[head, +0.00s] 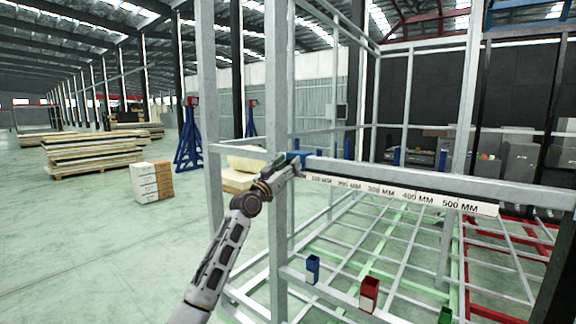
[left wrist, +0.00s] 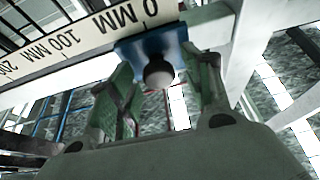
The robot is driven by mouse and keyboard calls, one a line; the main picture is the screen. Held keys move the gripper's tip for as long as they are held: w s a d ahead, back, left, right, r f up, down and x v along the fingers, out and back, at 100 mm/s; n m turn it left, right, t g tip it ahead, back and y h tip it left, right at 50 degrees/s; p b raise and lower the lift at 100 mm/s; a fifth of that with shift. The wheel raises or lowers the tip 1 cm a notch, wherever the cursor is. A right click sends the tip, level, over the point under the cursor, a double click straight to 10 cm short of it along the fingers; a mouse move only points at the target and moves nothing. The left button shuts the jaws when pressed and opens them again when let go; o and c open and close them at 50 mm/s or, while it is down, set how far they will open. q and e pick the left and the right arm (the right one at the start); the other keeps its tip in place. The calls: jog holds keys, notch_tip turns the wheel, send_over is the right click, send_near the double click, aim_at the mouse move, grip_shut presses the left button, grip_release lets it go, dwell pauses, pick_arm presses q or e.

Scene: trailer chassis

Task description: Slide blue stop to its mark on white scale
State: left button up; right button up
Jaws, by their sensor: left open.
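The blue stop (head: 298,155) sits on the rail at the left, zero end of the white scale (head: 385,191). In the left wrist view the blue stop (left wrist: 150,45) has a dark round knob (left wrist: 159,73) facing me, beside the 0 MM label of the scale (left wrist: 85,37). My left gripper (head: 286,168) is at the stop. Its green-padded fingers (left wrist: 160,75) are open, one on each side of the knob. I cannot tell whether they touch the stop. No target mark can be made out on the scale. My right gripper is not in view.
A grey upright post (head: 277,80) stands right by my left gripper. Blue (head: 312,270), red (head: 369,296) and green (head: 445,315) sockets stand on a lower bar. The rail (head: 440,181) right of the stop looks clear. Stacked boards (head: 92,152) lie farther left.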

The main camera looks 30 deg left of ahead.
pick_arm(q)
grip_shut()
dwell(0.4)
